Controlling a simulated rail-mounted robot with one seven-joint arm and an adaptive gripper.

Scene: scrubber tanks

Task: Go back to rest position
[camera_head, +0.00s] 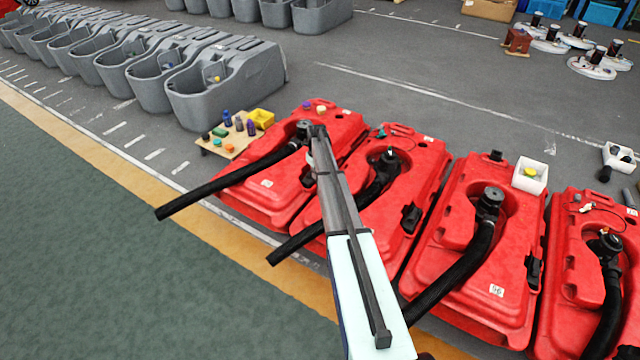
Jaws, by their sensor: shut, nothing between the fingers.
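My arm reaches up from the bottom middle of the head view. Its far end, my gripper (317,131), is small and dark and looks shut and empty. It shows over the leftmost red tank (342,128), close to the black cap (302,128) of that tank's hose in the picture. I cannot tell the gap between them. My arm hides part of the second red tank (425,165) and its hose.
More red tanks (458,215) (565,270) stand to the right, with black hoses. A white box (530,175) sits on one. Grey tanks (240,95) line the upper left. Green floor (90,250) is clear.

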